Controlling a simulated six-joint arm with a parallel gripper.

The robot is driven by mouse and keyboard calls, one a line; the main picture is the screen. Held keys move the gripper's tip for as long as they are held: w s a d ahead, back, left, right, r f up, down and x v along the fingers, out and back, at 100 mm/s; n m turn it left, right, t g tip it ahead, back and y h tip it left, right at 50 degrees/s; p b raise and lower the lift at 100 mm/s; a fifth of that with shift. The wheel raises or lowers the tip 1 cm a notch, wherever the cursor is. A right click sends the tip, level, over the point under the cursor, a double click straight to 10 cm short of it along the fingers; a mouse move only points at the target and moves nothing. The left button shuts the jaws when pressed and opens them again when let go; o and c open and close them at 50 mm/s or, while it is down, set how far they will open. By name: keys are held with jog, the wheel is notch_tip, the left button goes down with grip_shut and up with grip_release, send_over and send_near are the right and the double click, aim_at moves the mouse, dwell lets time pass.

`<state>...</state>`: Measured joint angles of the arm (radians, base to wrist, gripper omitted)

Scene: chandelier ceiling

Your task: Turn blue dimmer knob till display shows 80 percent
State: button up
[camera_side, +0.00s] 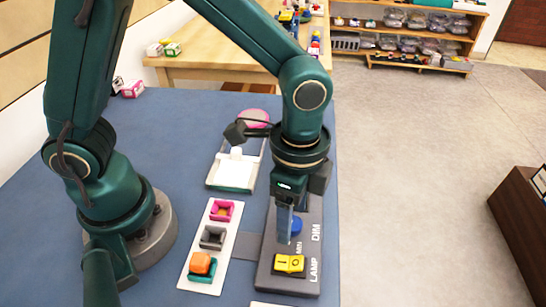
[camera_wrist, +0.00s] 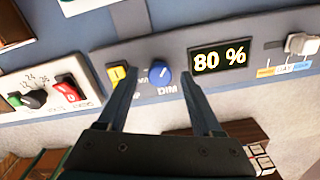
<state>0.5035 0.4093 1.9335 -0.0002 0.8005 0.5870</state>
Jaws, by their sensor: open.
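The blue dimmer knob (camera_wrist: 161,76) sits on a grey panel (camera_wrist: 136,56) beside the printed word DIM. The display (camera_wrist: 220,58) on the same panel reads 80 % in yellow digits. My gripper (camera_wrist: 158,86) is open, with one finger on each side of the knob in the wrist view. I cannot tell whether the fingers touch it. In the side view, my gripper (camera_side: 285,228) points down at the panel, and the blue knob (camera_side: 297,225) shows partly behind a finger. The display is hidden by my arm there.
A yellow rocker switch (camera_side: 290,263) sits on the panel near the knob, by the word LAMP. A white board (camera_side: 205,269) with pink, grey and green square holders lies to the left. An orange block (camera_side: 200,264) rests at the green one. The blue table's right edge is close.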

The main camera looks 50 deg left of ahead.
jog(key=shift+r, duration=2.35)
jog(key=shift+w+a, duration=0.1)
jog(key=s+a+r+n+t, duration=0.2)
jog(key=s+a+r+n, duration=0.1)
jog(key=a+n, duration=0.3)
jog(key=s+a+r+n+t, duration=0.2)
jog(key=a+r+n+t, duration=0.1)
jog(key=a+n, duration=0.3)
jog(key=shift+s+r+n+t, duration=0.3)
jog(key=shift+s+r, duration=0.1)
jog(key=shift+a, duration=0.1)
